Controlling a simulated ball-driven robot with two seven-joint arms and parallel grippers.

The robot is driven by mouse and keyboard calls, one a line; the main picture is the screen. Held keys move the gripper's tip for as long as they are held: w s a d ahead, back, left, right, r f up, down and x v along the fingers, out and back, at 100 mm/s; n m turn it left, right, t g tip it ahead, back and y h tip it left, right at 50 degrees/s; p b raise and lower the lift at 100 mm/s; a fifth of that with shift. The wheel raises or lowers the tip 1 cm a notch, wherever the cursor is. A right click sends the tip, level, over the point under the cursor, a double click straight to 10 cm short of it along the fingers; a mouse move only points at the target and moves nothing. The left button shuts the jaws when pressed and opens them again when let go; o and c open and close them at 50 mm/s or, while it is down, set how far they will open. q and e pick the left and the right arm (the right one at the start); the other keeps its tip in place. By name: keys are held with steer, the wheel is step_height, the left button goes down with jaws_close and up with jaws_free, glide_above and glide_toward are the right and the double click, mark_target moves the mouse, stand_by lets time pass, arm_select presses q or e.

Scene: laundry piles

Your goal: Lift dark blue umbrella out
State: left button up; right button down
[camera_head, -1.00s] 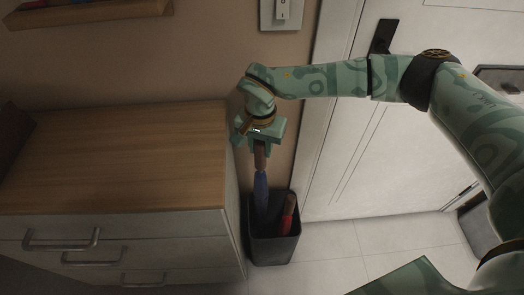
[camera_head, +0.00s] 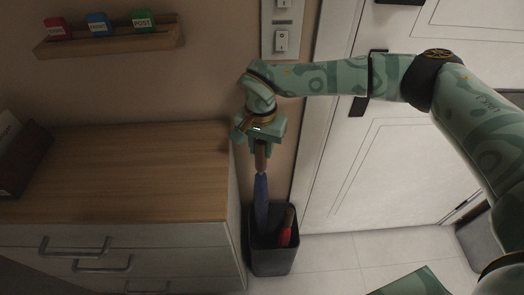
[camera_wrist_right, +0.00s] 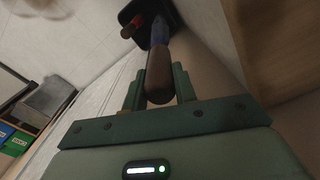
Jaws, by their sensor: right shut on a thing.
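The dark blue umbrella (camera_head: 261,197) hangs upright below my right gripper (camera_head: 260,150), which is shut on its brown handle. Its lower end is inside the black bin (camera_head: 273,262) or behind its rim, so the tip is hidden. In the right wrist view the brown handle (camera_wrist_right: 159,72) sits between the two fingers of the right gripper (camera_wrist_right: 160,88), with the blue cloth beyond it and the bin (camera_wrist_right: 135,12) past that. A red umbrella (camera_head: 286,228) with a dark handle stands in the same bin. My left gripper is not in view.
A wooden-topped drawer cabinet (camera_head: 120,170) stands close left of the bin. A white door (camera_head: 370,170) is behind and to the right. A wall shelf (camera_head: 110,40) holds small red, blue and green boxes. A light switch (camera_head: 281,40) is on the wall.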

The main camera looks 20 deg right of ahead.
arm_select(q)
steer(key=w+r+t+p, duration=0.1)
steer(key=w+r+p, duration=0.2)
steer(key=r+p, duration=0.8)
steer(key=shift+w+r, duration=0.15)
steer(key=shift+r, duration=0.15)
arm_select(e)
step_height(320, 180, up, 18)
steer(key=shift+f, duration=0.2)
